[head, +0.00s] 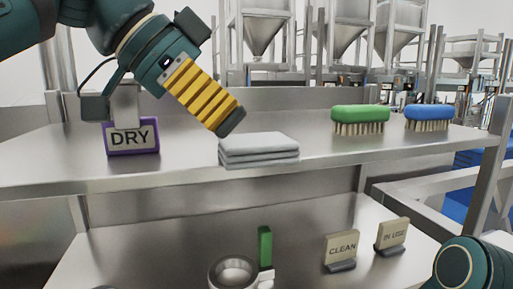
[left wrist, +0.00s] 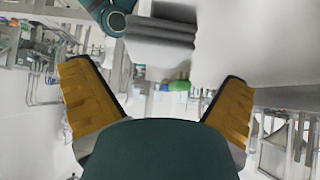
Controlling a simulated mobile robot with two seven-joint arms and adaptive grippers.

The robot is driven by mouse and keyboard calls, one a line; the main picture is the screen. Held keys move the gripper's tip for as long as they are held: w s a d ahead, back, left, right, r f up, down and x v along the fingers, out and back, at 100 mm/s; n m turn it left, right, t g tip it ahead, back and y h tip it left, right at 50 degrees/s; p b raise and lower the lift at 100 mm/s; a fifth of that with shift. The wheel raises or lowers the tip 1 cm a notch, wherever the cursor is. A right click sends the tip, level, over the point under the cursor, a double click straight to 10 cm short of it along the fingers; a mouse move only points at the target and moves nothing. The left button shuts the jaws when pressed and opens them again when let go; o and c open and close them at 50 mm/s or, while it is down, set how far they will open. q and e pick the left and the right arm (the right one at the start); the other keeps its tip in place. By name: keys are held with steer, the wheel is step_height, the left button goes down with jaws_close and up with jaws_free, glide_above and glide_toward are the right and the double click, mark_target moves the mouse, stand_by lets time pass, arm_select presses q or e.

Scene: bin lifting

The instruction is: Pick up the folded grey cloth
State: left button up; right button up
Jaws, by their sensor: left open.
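The folded grey cloth (head: 259,147) lies flat in several layers at the front edge of the upper steel shelf in the head view. In the left wrist view it shows as grey layers (left wrist: 160,32) at the top, between and beyond the fingers. My left gripper (head: 230,121) comes in from the upper left, tilted down. Its dark fingertip is just above and left of the cloth, apparently not touching it. In the left wrist view the two yellow fingers of this gripper (left wrist: 155,70) are wide apart with nothing between them. My right gripper is out of view.
A purple-framed DRY sign (head: 132,138) stands left of the cloth, below my left arm. A green brush (head: 360,114) and a blue brush (head: 428,112) are to the right. The lower shelf holds CLEAN (head: 341,246) and IN USE (head: 392,235) signs and a green upright piece (head: 265,245).

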mark_target(254, 138)
arm_select(q)
steer(key=shift+d+x, duration=0.25)
steer(key=shift+x, duration=2.5)
steer(key=shift+s+r, duration=0.15)
steer(key=shift+r, duration=0.05)
steer(key=c, duration=1)
